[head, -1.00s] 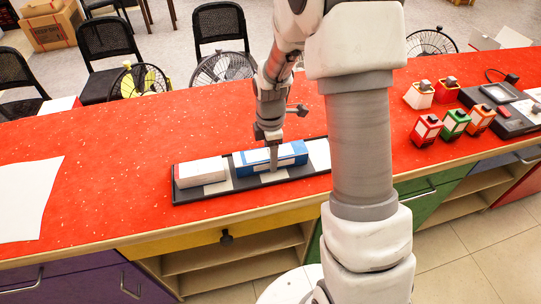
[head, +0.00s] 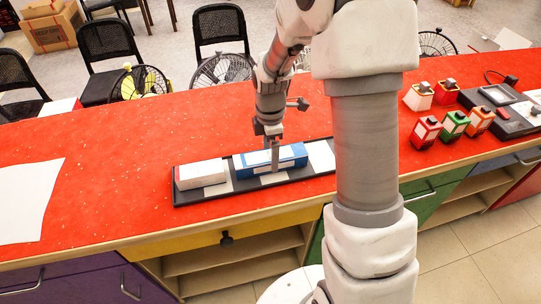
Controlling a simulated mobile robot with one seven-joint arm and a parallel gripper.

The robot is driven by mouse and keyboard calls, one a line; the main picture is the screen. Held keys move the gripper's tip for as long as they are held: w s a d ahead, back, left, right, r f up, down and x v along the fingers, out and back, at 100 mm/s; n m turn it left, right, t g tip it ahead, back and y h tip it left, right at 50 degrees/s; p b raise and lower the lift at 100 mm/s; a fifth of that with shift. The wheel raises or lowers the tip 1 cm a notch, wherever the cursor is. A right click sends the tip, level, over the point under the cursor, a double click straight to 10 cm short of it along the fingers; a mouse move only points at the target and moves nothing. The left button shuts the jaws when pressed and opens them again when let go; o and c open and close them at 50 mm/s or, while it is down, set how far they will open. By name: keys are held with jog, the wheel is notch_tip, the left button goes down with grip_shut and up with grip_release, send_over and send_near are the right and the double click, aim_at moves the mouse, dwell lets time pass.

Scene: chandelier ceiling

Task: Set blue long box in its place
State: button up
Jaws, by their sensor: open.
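The blue long box (head: 248,164) lies on the dark tray (head: 207,194) on the red counter, between a white box on its left and a bare white patch (head: 320,156) on its right. A white label shows on its front side. My gripper (head: 275,166) points down at the box, with a finger in front of its near side. The gripper is open; the far finger is hidden, and I cannot tell whether either finger touches the box. My arm hides the tray's right end.
The white box (head: 202,174) fills the tray's left part. Several small coloured boxes (head: 453,125) and a dark device (head: 505,108) stand at the right. White paper (head: 25,198) lies at the left. The red counter (head: 110,150) between is clear.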

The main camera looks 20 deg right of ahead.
notch_tip(320, 180, up, 9)
jog(key=shift+f+p, duration=0.2)
jog(key=shift+p, duration=0.35)
jog(key=s+r+m+t, duration=0.3)
jog(key=s+r+m, duration=0.5)
jog(key=s+r, duration=0.3)
jog(key=s+r+m+t, duration=0.2)
jog(key=s+r+m, duration=0.2)
jog(key=s+m, duration=0.5)
jog(key=shift+s+r+m+t, duration=0.2)
jog(key=shift+r+m+t, duration=0.1)
jog(key=shift+m, duration=0.2)
notch_tip(320, 180, up, 4)
jog(key=p, duration=0.3)
jog(key=shift+f+p, duration=0.25)
jog(key=shift+p, duration=0.1)
